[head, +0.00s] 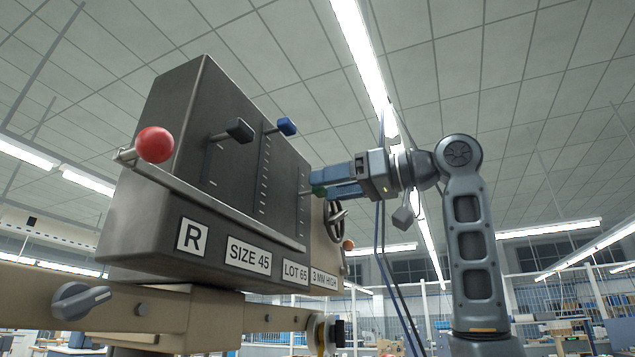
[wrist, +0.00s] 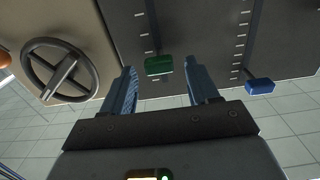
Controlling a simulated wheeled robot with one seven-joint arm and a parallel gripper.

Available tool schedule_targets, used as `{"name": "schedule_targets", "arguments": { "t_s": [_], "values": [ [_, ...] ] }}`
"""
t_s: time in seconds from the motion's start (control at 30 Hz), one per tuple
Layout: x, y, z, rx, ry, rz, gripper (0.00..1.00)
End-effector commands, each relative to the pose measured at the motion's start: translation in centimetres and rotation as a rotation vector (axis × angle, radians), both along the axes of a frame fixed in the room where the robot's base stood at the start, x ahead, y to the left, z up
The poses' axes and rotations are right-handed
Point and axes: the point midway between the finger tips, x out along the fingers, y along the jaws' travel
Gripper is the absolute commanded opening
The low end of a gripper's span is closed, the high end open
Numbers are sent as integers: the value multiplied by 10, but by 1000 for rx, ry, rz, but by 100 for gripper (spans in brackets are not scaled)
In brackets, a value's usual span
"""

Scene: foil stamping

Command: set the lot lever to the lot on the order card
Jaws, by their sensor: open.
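The dark machine box (head: 240,130) carries several levers in vertical slots with tick marks. A green lever knob (head: 318,191) is at the right slot; in the wrist view the green knob (wrist: 158,65) sits between my fingers with gaps on both sides. My gripper (head: 323,185) is open around it, not closed on it; the wrist view also shows my gripper (wrist: 160,72). A blue lever (head: 286,126) and a black lever (head: 239,129) stand high in their slots. A plate reads "LOT 65" (head: 295,272). No separate order card is identifiable.
Other plates read "R" (head: 192,237), "SIZE 45" (head: 248,256) and "3 MM HIGH" (head: 326,280). A red ball handle (head: 154,145) sticks out at the left. A spoked handwheel (wrist: 60,70) is close beside my fingers. A blue lever (wrist: 260,86) is to the right in the wrist view.

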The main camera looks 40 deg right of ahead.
Motion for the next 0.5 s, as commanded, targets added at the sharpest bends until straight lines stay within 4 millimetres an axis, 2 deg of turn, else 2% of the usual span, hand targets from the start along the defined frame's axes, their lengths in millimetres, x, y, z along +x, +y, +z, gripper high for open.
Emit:
{"name": "schedule_targets", "arguments": {
  "t_s": [0.2,0.5],
  "values": [
    [21,9,1,0,-1,1,60],
    [25,10,0,-1,-1,0,60]
  ]
}}
